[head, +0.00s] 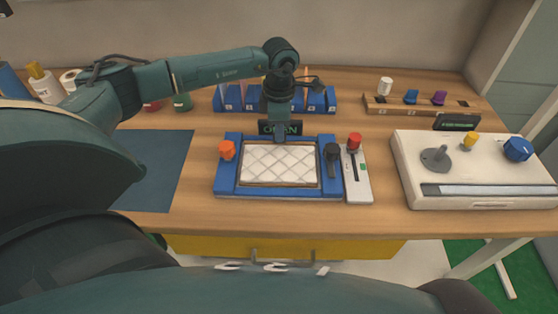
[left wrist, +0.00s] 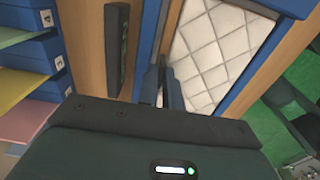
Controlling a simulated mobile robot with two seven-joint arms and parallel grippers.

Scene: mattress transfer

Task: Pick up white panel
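The white panel (head: 280,164) is a quilted rectangle lying flat inside a blue frame (head: 226,183) with a thin wooden inner border. It also shows in the left wrist view (left wrist: 215,50). My left gripper (head: 280,136) points down at the middle of the panel's back edge. In the left wrist view its fingers (left wrist: 164,82) are close together beside that edge. I cannot tell whether the panel's edge is between them. My right gripper is not in view.
An orange knob (head: 227,150) and a black lever (head: 332,156) stand on the frame's sides. A red-knobbed slider box (head: 355,175) is at its right. A blue rack (head: 232,100) stands behind, a white machine (head: 480,160) right. A dark mat (head: 165,165) lies left.

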